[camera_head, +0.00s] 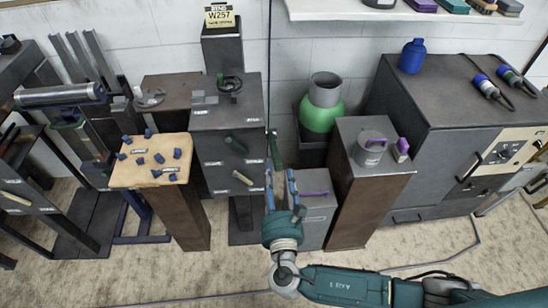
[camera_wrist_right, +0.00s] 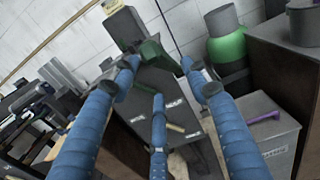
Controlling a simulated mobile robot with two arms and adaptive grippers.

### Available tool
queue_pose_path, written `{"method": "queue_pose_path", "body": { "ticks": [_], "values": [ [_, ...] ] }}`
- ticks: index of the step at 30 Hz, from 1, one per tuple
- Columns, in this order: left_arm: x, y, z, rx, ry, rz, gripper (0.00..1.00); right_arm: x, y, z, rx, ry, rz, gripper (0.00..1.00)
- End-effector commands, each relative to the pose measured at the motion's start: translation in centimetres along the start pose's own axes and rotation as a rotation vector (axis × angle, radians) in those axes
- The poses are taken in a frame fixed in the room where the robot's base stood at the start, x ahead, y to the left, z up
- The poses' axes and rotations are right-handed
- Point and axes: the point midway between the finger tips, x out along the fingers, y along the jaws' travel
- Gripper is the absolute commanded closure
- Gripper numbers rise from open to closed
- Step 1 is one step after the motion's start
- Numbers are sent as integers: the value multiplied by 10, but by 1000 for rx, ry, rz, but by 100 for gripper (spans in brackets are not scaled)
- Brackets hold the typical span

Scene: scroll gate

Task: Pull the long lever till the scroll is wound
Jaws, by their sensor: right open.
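A dark green lever-like handle (camera_head: 277,150) hangs at the lower end of a thin upright rod by the wall. I take it for the long lever. My right gripper (camera_head: 280,176) is open, with its blue fingers pointing up just below this handle. In the right wrist view, a dark green piece (camera_wrist_right: 158,55) shows near the tips of the open gripper (camera_wrist_right: 160,72). I cannot tell whether the fingers touch it. No scroll can be made out for certain. My left gripper is not in view.
A grey cabinet (camera_head: 228,125) with green and beige handles stands left of the gripper. A green vessel (camera_head: 321,117), a grey bin (camera_head: 317,212) and a brown pedestal (camera_head: 357,205) stand to the right. A light-topped stand (camera_head: 124,178) holds several blue pieces. Bare floor lies in front.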

Motion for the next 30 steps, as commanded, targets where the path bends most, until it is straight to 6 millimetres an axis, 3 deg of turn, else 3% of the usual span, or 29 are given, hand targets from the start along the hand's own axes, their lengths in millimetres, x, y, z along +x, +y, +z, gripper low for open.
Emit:
{"method": "queue_pose_path", "body": {
  "ticks": [3, 9, 15, 23, 30],
  "values": [
    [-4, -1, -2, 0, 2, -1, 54, 26, 0, 2, -2, -3, -1, 54],
    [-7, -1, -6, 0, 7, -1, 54, 57, 0, 0, 0, 0, 0, 54],
    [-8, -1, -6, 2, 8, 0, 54, 71, 0, -1, 2, 3, 0, 54],
    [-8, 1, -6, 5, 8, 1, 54, 72, 0, -1, 2, 3, 0, 54],
    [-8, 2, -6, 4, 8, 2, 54, 72, 0, -1, 2, 3, 0, 98]
  ]
}}
